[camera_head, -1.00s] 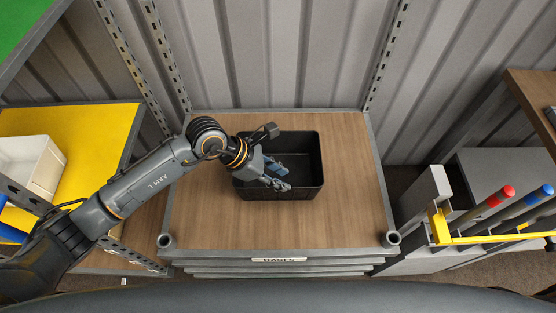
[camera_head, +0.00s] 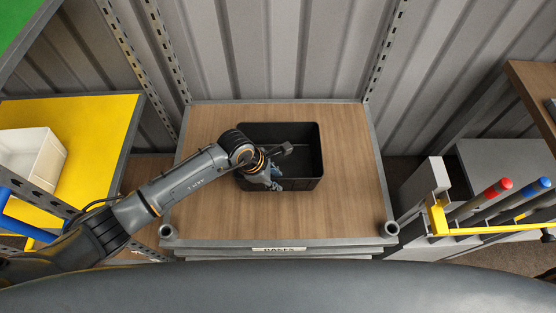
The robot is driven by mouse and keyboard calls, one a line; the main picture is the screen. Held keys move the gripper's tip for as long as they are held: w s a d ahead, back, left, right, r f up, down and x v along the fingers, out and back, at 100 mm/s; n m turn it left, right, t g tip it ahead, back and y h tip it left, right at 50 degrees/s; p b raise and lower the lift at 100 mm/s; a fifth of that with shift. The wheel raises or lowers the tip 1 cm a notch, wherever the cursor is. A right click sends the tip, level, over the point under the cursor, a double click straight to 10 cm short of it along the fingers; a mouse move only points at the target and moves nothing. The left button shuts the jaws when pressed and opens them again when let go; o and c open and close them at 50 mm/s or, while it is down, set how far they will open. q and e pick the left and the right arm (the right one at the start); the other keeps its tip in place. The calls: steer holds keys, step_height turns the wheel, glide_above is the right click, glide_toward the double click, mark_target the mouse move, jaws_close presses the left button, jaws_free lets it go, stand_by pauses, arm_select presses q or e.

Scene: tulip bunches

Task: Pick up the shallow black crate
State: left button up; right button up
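The shallow black crate (camera_head: 308,160) sits upright on the brown wooden top of a rack (camera_head: 345,215), near its back middle. It looks empty where I can see inside. My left gripper (camera_head: 274,184) is over the crate's left front part, with its fingers pointing down near the front wall. The wrist hides the crate's left side. The fingers are small and partly overlapped, so I cannot tell whether they are open or touch the crate. My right gripper is not in view.
Metal uprights and a corrugated wall stand behind the rack. A yellow shelf (camera_head: 92,125) with a white bin (camera_head: 35,158) is at the left. Red and blue capped handles (camera_head: 490,190) stand at the right behind a yellow bar (camera_head: 490,236). The wooden top around the crate is clear.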

arm_select(q)
steer(key=shift+x, duration=1.4)
steer(key=shift+s, duration=0.1)
jaws_close()
steer(key=shift+d+r, duration=0.1)
steer(key=shift+r, duration=0.15)
